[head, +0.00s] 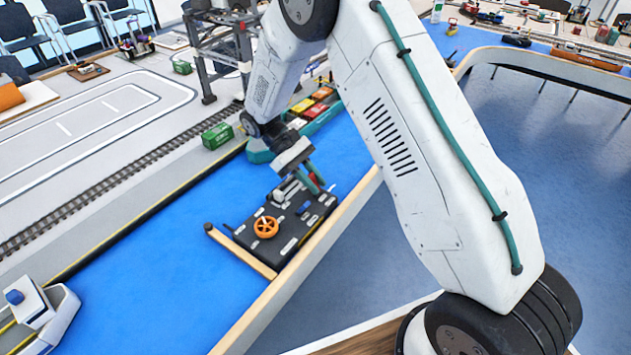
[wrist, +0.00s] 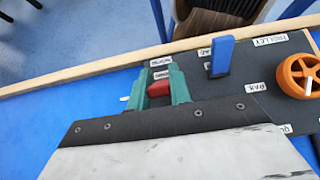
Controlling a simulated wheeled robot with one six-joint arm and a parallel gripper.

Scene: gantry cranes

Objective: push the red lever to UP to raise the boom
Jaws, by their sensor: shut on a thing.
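The red lever (wrist: 158,89) shows in the wrist view between the two teal fingers of my gripper (wrist: 161,83), which is shut on it. Small white labels lie on the panel just beyond the lever; their words are too small to read surely. In the head view, my gripper (head: 308,184) reaches down at the far right part of the black control panel (head: 250,244). A bit of the red lever (head: 315,178) shows beside the fingers there. The lever's base and its exact tilt are hidden by the fingers.
A blue lever (wrist: 221,56) and an orange handwheel (wrist: 299,75) stand on the panel to the right of my gripper in the wrist view. A wooden table edge (head: 300,262) runs close by the panel. A green container (head: 217,136) stands by the rail track. Blue tabletop (head: 160,262) is clear.

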